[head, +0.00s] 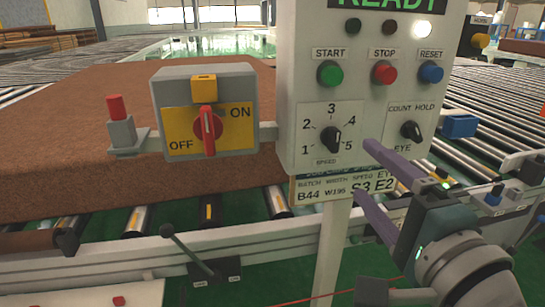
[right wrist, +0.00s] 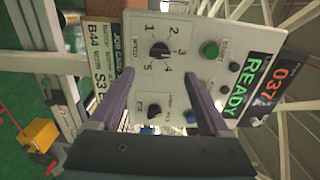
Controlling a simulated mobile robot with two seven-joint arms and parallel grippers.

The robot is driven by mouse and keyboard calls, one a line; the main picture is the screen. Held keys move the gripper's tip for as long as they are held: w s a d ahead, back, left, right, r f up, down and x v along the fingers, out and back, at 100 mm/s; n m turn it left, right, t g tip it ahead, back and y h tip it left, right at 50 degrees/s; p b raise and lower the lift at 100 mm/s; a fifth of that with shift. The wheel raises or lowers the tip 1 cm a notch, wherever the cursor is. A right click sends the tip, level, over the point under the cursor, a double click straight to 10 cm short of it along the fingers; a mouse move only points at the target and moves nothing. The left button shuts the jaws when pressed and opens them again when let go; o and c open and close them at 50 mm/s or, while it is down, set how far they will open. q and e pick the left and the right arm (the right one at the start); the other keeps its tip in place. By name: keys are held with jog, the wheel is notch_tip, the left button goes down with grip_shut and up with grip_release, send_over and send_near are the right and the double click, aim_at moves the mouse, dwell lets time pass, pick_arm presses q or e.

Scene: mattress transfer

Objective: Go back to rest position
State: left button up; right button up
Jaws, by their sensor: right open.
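My right gripper (head: 366,172) is open and empty, with its purple fingers just in front of the lower right of the white control panel (head: 300,90). In the right wrist view my right gripper (right wrist: 160,76) has its fingers apart, with the speed dial (right wrist: 159,50) and the count/hold eye knob (right wrist: 153,111) beyond them. The speed dial (head: 331,140) and eye knob (head: 411,131) show clear of the fingers in the head view. I cannot tell whether the fingertips touch the panel. My left gripper is in neither view.
A grey switch box (head: 205,110) with a red handle stands left of the panel. A brown mattress (head: 80,120) lies on the rollers behind. A lever (head: 185,250) rises from the front rail. The panel's post (head: 330,255) stands left of my right arm.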

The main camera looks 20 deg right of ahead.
jog(key=shift+a, duration=0.1)
dwell(0.3)
jog(key=s+a+n+g+y+p, duration=0.2)
jog(key=a+n+g+y+p, duration=0.15)
jog(key=a+n+y, duration=0.65)
jog(key=s+d+f+n+g+h+p, duration=0.25)
jog(key=s+n+g+h, duration=0.25)
jog(key=s+n+g, duration=0.65)
jog(key=s+r+p, duration=0.1)
jog(key=r+p, duration=1.7)
jog(key=s+r+n+t+p, duration=0.1)
jog(key=s+r+p, duration=0.1)
jog(key=r+p, duration=1.7)
jog(key=shift+s+h+p, duration=0.3)
jog(key=shift+h, duration=0.1)
